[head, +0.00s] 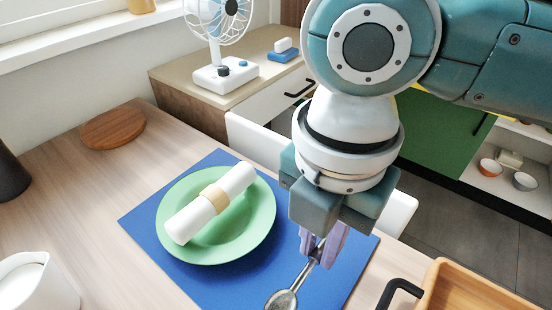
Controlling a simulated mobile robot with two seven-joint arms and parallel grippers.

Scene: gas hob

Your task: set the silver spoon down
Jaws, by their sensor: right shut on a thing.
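The silver spoon (283,298) is in my right gripper (322,246), which is shut on its handle. The spoon's bowl points toward the bottom of the view. It shows over the blue placemat (150,222), to the right of the green plate (262,236). I cannot tell whether the spoon touches the mat. My left gripper is not in view.
A rolled white napkin (236,180) with a band lies on the plate. A wooden tray (470,290) with a black handle is at the lower right. A white container (40,285) stands at the lower left. A round wooden board (113,127) lies at the back left.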

